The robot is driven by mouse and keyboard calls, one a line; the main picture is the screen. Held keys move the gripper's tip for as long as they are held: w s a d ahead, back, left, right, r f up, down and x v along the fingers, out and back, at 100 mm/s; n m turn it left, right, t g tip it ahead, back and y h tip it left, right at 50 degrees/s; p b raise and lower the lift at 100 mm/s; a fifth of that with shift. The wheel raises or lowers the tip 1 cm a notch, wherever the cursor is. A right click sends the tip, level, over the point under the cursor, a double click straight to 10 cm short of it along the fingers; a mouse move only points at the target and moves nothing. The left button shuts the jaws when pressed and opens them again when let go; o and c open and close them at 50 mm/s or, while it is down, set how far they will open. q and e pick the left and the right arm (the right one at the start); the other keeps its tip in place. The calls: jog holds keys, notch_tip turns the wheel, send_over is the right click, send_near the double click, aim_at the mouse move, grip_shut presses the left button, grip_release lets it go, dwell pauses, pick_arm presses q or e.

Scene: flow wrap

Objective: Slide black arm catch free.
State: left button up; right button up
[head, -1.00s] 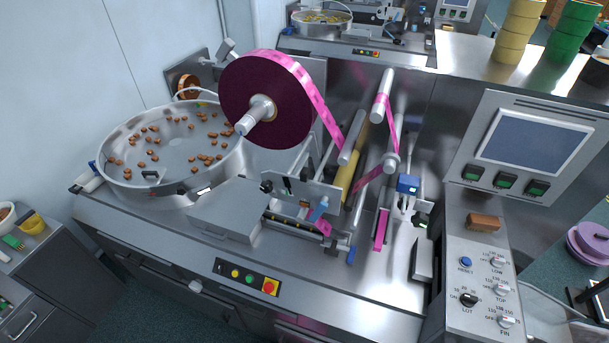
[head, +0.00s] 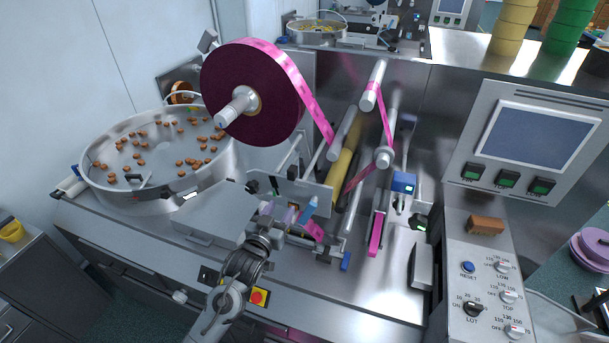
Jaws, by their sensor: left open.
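My left gripper (head: 285,214) reaches up from the bottom of the head view and is open at the front of the wrapping unit. It is just below the upright metal plate (head: 312,192). A small black lever-like part (head: 275,184) stands at this plate's left end, above the gripper, and a black knob (head: 253,187) is beside it. I cannot tell for certain which black part is the arm catch. The gripper and wrist hide part of the mechanism below the plate. A blue-tipped part (head: 310,207) is just right of the gripper. My right gripper is not in view.
A large pink film reel (head: 255,90) overhangs the unit, its film running over rollers (head: 374,85). A steel bowl of brown sweets (head: 110,195) stands left. The control panel (head: 540,135) is right. My arm passes over the front button strip, near the red button (head: 259,297).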

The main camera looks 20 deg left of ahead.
pick_arm(q)
jog(key=t, duration=0.1)
send_near(293, 173)
jog(key=w+f, duration=0.1)
jog(key=w, duration=0.2)
jog(key=w+p, duration=0.1)
jog(key=w, duration=0.9)
jog(key=shift+w+a+p, duration=0.2)
jog(key=shift+p, duration=0.15)
grip_shut()
